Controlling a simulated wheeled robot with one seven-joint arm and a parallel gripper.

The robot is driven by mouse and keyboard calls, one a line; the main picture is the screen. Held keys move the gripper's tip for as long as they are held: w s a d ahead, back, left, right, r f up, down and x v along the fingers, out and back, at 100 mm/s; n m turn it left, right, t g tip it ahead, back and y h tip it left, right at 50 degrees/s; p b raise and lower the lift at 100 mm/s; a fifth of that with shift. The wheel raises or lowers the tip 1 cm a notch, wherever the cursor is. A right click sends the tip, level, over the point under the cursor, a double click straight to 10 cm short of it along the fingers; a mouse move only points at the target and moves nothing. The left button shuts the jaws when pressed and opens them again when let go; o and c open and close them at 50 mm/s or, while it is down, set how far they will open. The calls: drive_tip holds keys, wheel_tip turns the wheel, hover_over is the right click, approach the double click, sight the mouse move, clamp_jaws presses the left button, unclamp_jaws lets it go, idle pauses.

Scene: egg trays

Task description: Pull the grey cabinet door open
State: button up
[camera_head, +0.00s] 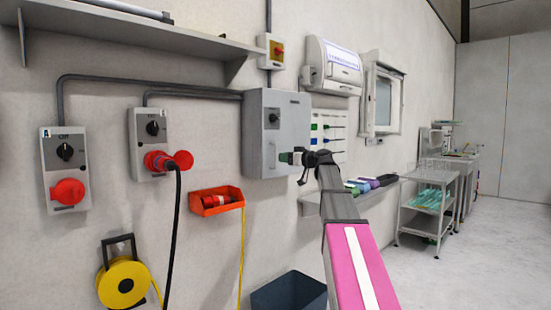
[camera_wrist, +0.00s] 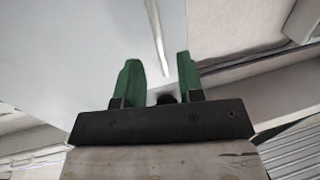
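The grey cabinet (camera_head: 283,108) is a box on the wall in the head view, and its door looks shut. A thin upright handle (camera_head: 271,155) sits on the door's front. My gripper (camera_head: 284,157) is just right of the handle, in front of the door's lower part. In the wrist view, my gripper (camera_wrist: 159,62) has two green fingers standing apart. A thin pale bar, seemingly the handle (camera_wrist: 155,30), runs down the pale door (camera_wrist: 95,50) and ends between the fingers. I see a gap on both sides and cannot tell if either finger touches it.
An orange holder (camera_head: 216,201) and a yellow cable reel (camera_head: 122,284) are below. A dark bin (camera_head: 289,292) stands beneath.

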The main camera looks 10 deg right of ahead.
drive_tip(key=shift+x, duration=2.7)
drive_tip(key=shift+c, duration=0.3)
clamp_jaws()
